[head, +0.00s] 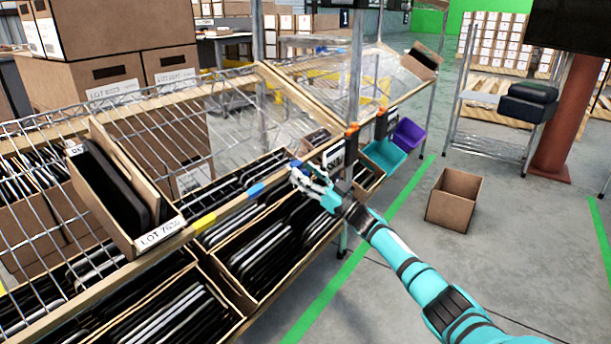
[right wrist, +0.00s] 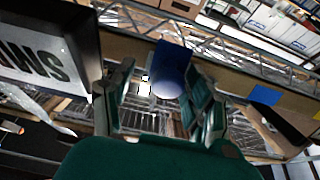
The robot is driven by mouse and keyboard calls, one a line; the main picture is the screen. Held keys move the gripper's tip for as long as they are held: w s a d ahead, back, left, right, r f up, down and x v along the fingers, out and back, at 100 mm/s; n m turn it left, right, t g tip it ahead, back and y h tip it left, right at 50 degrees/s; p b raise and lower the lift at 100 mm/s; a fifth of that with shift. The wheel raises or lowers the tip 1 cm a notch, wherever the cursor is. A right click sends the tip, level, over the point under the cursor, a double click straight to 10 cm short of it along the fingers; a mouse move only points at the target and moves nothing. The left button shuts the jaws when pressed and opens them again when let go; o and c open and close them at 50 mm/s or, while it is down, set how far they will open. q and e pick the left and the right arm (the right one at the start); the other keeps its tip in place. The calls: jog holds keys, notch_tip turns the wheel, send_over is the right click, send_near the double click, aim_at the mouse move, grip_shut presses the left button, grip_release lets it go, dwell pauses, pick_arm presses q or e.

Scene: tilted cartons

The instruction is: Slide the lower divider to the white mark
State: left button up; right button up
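My right gripper (head: 304,180) is at the front wooden rail of the tilted rack. In the right wrist view its two fingers (right wrist: 160,105) stand apart with a clear gap. A blue piece with a rounded pale-blue end (right wrist: 172,75), perhaps the lower divider, shows between and beyond the fingertips. I see no clear grip on it. In the head view a bit of blue (head: 296,163) shows at the fingertips, mostly hidden by the hand. A blue mark (head: 257,190) and a yellow mark (head: 204,222) are on the rail. I cannot clearly single out the white mark. My left gripper is out of view.
An open carton (head: 150,235) of black items leans on the sloped wire shelf. Bins of dark flat items (head: 240,300) lie below the rail. Teal (head: 384,158) and purple (head: 409,134) bins hang beyond the hand. An empty box (head: 453,200) stands on the floor.

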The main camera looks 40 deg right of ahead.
jog(key=shift+s+f, duration=0.2)
jog(key=v, duration=1.1)
jog(key=shift+s+d, duration=0.15)
jog(key=shift+s, duration=0.05)
jog(key=shift+f, duration=0.1)
